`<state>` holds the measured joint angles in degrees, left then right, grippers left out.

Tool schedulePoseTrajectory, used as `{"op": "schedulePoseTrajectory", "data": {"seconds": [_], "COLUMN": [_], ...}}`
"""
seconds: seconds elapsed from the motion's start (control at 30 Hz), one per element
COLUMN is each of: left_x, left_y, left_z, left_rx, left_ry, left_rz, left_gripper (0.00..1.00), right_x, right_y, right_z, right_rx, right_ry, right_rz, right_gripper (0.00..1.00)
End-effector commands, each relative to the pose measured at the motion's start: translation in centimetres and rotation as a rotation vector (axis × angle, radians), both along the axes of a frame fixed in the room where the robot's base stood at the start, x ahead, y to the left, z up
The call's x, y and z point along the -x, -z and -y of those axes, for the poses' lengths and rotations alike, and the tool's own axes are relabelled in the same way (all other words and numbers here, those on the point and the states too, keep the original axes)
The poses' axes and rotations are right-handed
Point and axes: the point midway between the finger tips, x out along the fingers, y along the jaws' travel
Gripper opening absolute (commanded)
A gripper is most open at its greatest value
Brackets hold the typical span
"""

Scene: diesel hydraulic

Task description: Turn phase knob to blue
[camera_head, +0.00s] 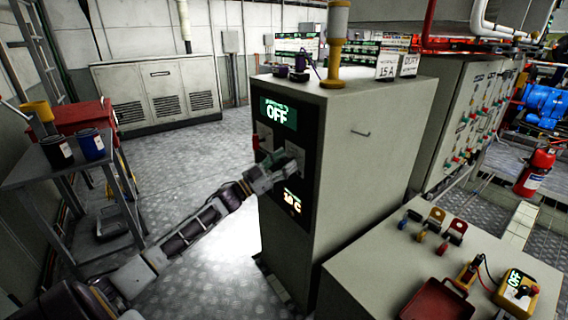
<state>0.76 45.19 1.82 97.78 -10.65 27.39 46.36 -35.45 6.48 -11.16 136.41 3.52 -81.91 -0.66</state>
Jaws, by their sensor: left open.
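A grey cabinet (375,150) stands in the middle, with a dark control panel (285,115) on its left-facing side. A green display on the panel (278,113) reads OFF, and a lower display (292,201) glows yellowish. Switch plates (295,156) sit between the displays, partly hidden by my gripper. My left gripper (272,163) is open at the panel, in front of these plates; I cannot tell whether it touches one. I cannot make out which control is the phase knob. My right gripper is out of view.
A grey bench (375,270) at lower right carries yellow, blue and red terminals (437,218) and a red tray (437,300). A shelf cart (40,165) with cans stands left. A red extinguisher (535,170) is at right. The floor left of the cabinet is open.

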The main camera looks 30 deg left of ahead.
Motion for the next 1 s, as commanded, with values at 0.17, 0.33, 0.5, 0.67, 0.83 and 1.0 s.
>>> {"op": "schedulePoseTrajectory", "data": {"seconds": [0.17, 0.33, 0.5, 0.67, 0.83, 1.0], "left_x": [-0.02, -0.01, 0.00, 0.01, 0.00, 0.00], "left_y": [0.00, 0.00, 0.00, 0.01, -0.01, -0.05], "left_z": [0.01, 0.02, 0.02, 0.04, 0.05, 0.06], "left_rx": [0.000, 0.000, 0.001, 0.000, -0.010, -0.046], "left_ry": [0.000, 0.000, 0.000, 0.001, 0.001, 0.001], "left_rz": [0.000, 0.000, 0.000, -0.001, 0.004, 0.019], "left_gripper": [0.51, 0.40, 0.19, 0.05, 0.05, 0.05], "right_x": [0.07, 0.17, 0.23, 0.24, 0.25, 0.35], "right_y": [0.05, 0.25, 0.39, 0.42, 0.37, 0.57], "right_z": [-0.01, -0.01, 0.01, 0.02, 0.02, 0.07], "right_rx": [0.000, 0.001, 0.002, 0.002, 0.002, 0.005], "right_ry": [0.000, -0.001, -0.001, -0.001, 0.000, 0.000], "right_rz": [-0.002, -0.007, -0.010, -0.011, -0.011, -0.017], "right_gripper": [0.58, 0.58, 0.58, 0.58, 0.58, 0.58]}}
